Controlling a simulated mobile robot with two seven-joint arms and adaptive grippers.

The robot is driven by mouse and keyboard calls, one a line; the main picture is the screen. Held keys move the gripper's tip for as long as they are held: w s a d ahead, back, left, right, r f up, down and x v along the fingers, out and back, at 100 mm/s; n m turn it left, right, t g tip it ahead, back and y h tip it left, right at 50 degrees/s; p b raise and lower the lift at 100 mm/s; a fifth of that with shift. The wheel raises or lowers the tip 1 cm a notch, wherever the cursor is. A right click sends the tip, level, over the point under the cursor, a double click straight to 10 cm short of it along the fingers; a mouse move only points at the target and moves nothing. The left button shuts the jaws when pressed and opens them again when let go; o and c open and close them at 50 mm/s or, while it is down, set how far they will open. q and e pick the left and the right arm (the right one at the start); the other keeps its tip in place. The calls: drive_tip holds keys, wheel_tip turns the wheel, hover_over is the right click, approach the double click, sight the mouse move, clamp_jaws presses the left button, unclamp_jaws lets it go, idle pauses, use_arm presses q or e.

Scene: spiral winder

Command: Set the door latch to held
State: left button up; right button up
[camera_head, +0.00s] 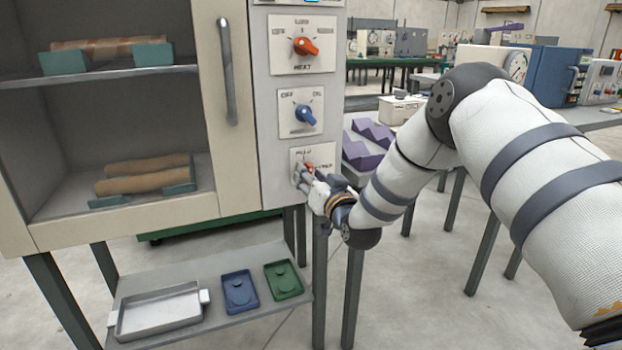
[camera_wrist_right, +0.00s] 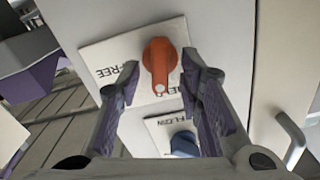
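The door latch is an orange knob (camera_wrist_right: 161,62) on a white plate (camera_wrist_right: 100,58) with FREE lettered on it and a second, partly covered word. In the wrist view the knob's narrow end, with a white dot, points down the picture toward the partly covered word. In the head view the latch plate (camera_head: 322,158) is the lowest on the cabinet's panel, partly hidden by my gripper. My right gripper (camera_wrist_right: 160,72) is open, with one finger on each side of the knob; I cannot tell if either touches it. It also shows in the head view (camera_head: 305,180). My left gripper is not in view.
A blue knob (camera_head: 304,113) and an orange HEAT knob (camera_head: 305,46) sit above the latch. The cabinet door (camera_head: 216,100) with its vertical handle (camera_head: 228,72) is to the left. A shelf below holds a metal tray (camera_head: 158,313). Purple blocks (camera_head: 362,152) stand right of the cabinet.

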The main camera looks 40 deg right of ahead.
drive_tip(key=shift+c, duration=0.3)
clamp_jaws()
drive_tip(key=n+p, duration=0.2)
drive_tip(key=n, duration=0.1)
drive_tip(key=shift+a, duration=0.1)
drive_tip(key=shift+o, duration=0.3)
unclamp_jaws()
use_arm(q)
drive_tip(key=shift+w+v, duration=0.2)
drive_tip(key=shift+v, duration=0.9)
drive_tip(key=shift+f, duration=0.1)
